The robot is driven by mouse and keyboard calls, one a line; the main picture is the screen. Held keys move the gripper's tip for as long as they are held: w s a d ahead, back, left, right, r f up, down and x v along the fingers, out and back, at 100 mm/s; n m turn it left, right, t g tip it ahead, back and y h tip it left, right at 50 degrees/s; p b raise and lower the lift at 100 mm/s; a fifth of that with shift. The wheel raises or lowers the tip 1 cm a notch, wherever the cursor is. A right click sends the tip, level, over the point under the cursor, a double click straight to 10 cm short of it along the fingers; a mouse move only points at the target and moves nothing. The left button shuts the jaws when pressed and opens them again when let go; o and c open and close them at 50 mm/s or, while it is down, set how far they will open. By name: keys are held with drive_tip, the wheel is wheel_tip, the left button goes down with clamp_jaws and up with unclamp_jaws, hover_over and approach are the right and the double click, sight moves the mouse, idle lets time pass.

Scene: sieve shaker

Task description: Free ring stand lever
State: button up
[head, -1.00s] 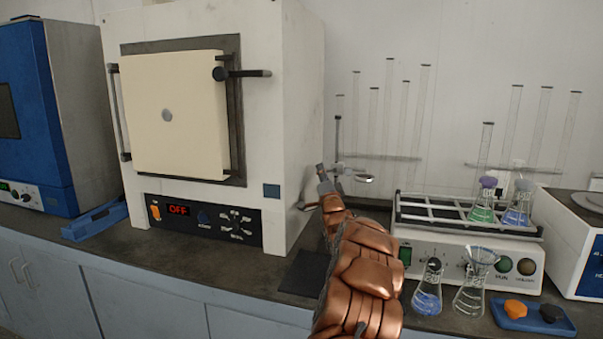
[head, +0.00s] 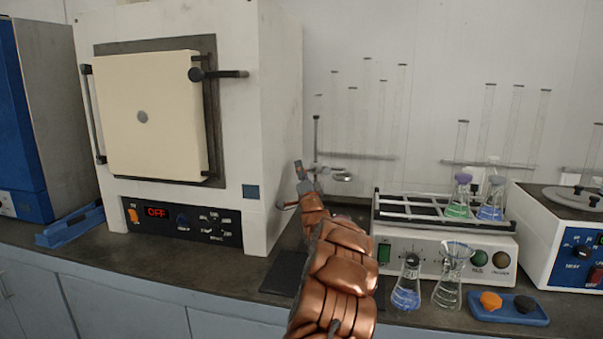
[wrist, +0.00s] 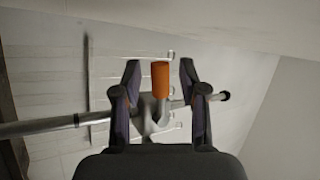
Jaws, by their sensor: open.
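The ring stand shows in the head view as a thin upright rod (head: 316,135) with a small ring (head: 342,177) to its right, between the white furnace and the shaker. My gripper (wrist: 160,66) is open in the wrist view. An orange cylindrical lever (wrist: 160,82) lies between its two fingers, with a visible gap on each side. Below the lever is a grey clamp (wrist: 155,117) on a metal rod (wrist: 45,127) that crosses the picture behind the fingers. In the head view my gripper is small beside the stand, and my copper arm hides the stand's lower part.
A white furnace (head: 278,120) stands close on the left. On the right are a shaker (head: 440,252) with a rack holding flasks, two flasks in front (head: 406,285), and a blue tray (head: 508,312). A dark mat (head: 285,272) lies left of my arm.

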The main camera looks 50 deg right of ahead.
drive_tip(key=v, duration=1.2)
idle(0.3)
idle(0.3)
drive_tip(key=shift+w+d+r+n+g+h, duration=0.6)
drive_tip(key=shift+w+d+r+n+g, duration=0.65)
drive_tip(key=shift+n, duration=3.5)
drive_tip(key=shift+w+d+r+n+g+h, duration=0.75)
drive_tip(key=shift+w+n+g, duration=0.95)
drive_tip(key=shift+n, duration=3)
drive_tip(key=shift+w+d+r+n+g+h, duration=0.6)
drive_tip(key=shift+w+d+n+g, duration=0.85)
drive_tip(key=shift+n, duration=3.3)
